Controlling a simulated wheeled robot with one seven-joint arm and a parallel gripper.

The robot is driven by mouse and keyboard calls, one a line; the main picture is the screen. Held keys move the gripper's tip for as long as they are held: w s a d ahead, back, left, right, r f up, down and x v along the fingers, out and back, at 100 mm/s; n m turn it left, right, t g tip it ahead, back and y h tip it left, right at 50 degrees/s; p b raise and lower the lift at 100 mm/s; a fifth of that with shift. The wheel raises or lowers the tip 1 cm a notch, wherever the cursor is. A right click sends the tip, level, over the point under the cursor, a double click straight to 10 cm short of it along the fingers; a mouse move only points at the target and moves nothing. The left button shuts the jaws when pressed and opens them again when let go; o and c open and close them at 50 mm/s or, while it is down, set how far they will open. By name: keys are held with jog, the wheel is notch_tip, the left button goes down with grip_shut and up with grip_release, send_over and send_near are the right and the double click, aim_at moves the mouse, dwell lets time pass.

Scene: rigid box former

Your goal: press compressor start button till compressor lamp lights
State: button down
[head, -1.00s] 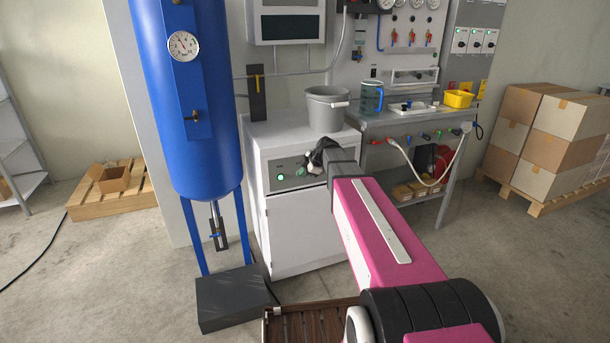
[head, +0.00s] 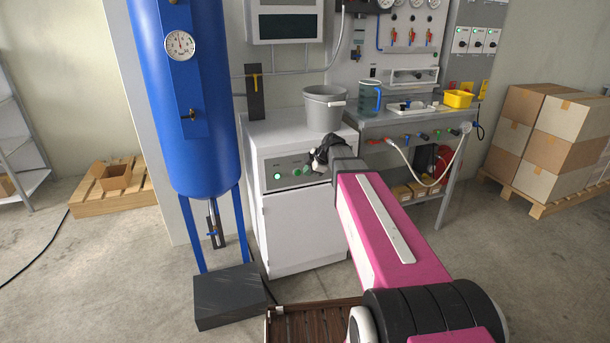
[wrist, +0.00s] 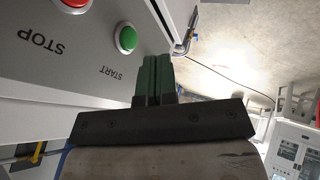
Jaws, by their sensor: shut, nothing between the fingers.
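The white compressor cabinet (head: 300,228) stands behind the blue tank, with a grey control panel on its upper front. In the wrist view the green START button (wrist: 127,38) sits above its START label, and the red STOP button (wrist: 75,3) is partly cut off at the top edge. My gripper (wrist: 158,60) is shut and empty, its green fingers pointing at the panel beside the START button, not visibly on it. In the head view my wrist (head: 328,152) partly hides the panel's right side. A round green lamp (head: 277,177) at the panel's left glows; its label is unreadable.
A grey bucket (head: 325,110) stands on the cabinet. The blue tank (head: 205,110) stands close on the left, above a dark block (head: 228,297). A workbench (head: 405,122) with a jug and hoses adjoins on the right.

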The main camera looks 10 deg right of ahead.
jog(key=v, duration=0.6)
jog(key=shift+s, duration=0.2)
